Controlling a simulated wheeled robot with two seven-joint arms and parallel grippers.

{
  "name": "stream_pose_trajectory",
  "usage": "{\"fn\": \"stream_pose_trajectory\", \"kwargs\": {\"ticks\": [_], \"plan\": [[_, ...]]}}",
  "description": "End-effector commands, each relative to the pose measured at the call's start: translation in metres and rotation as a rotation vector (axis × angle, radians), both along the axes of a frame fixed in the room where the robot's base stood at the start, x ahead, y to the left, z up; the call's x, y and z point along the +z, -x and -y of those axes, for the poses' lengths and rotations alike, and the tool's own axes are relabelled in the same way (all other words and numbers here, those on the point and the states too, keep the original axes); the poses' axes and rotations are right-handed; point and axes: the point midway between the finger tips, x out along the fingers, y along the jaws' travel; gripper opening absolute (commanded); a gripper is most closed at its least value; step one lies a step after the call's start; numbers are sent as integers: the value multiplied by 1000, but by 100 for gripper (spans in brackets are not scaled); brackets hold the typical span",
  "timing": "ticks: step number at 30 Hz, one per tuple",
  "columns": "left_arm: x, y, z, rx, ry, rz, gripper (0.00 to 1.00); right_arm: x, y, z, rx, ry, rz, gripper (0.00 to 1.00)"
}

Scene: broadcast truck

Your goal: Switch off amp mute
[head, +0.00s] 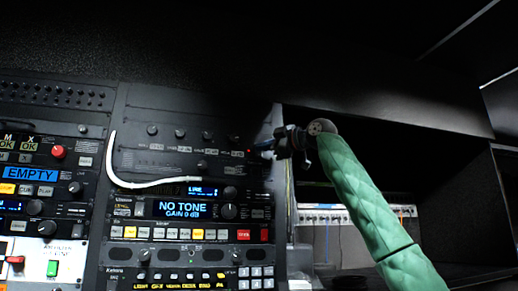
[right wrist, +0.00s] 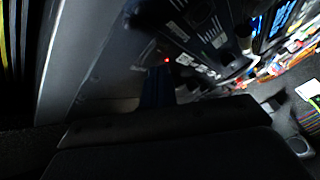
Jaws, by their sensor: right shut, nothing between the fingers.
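The upper dark rack panel (head: 190,158) has a row of small knobs and white labels too small to read, so I cannot tell which control is the amp mute. A small red light (head: 248,151) glows at the panel's right end. My right gripper (head: 264,148) is shut and empty, its tip at that right end, close to the light. I cannot tell whether it touches the panel. In the right wrist view the red light (right wrist: 167,60) shows just beyond the dark finger (right wrist: 157,88). My left gripper is not in view.
A white curved cable (head: 122,178) hangs across the panel's left side. Below is a unit reading NO TONE (head: 183,209) with a row of buttons. More rack units, one showing EMPTY (head: 31,174), stand at left. A dark open bay (head: 420,175) lies right of the rack.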

Motion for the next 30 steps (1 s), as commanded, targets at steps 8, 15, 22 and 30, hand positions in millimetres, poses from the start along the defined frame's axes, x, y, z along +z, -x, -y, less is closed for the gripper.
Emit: {"fn": "stream_pose_trajectory", "kwargs": {"ticks": [8,15,22,30], "plan": [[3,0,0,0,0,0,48,1,-2,-1,0,0,0,0],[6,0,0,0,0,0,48,1,-3,-1,0,0,0,0],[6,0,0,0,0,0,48,1,-3,-1,0,0,0,0],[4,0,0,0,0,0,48,0,-1,0,0,0,0,0]]}}
